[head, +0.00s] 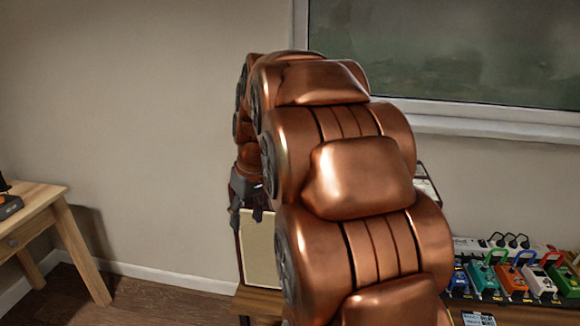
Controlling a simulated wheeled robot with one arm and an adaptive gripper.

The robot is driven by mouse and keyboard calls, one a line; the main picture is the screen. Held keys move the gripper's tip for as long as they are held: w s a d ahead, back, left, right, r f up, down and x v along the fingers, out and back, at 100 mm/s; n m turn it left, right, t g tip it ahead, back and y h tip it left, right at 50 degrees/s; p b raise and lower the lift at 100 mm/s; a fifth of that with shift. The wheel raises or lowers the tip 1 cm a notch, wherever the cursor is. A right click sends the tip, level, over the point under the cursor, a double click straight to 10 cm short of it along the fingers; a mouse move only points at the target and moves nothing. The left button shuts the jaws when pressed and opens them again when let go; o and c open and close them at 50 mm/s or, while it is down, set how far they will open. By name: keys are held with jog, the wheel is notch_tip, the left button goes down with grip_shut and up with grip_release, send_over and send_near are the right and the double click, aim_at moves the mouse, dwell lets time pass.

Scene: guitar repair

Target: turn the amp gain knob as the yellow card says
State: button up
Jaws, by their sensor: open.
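My copper arm fills the middle of the head view and hides much behind it. My gripper (250,212), dark grey, shows at the arm's left side, partly hidden by the arm. It is open, and I see nothing between its fingers. Below and behind it is a cream panel with a dark edge, seemingly the amp (260,250); most of it is hidden behind my arm. Whether the gripper touches it I cannot tell. The gain knob and the yellow card are not visible.
A wooden bench (255,302) runs under the amp. At right stand several coloured pedals (512,283) with a white power strip (480,245) behind. A small wooden table (38,218) stands at far left. A window (450,55) is on the back wall. Floor between table and bench is clear.

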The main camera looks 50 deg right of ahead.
jog(key=w+d+r+t+h+p, duration=0.15)
jog(key=d+r, duration=0.25)
jog(key=d, duration=0.6)
jog(key=w+d+r+t, duration=0.1)
jog(key=w+d+r, duration=0.15)
jog(key=d, duration=0.75)
jog(key=shift+p+x, duration=0.65)
jog(key=shift+x, duration=2.9)
jog(key=shift+w+d, duration=0.1)
jog(key=shift+d, duration=0.05)
jog(key=shift+r, duration=0.1)
grip_shut()
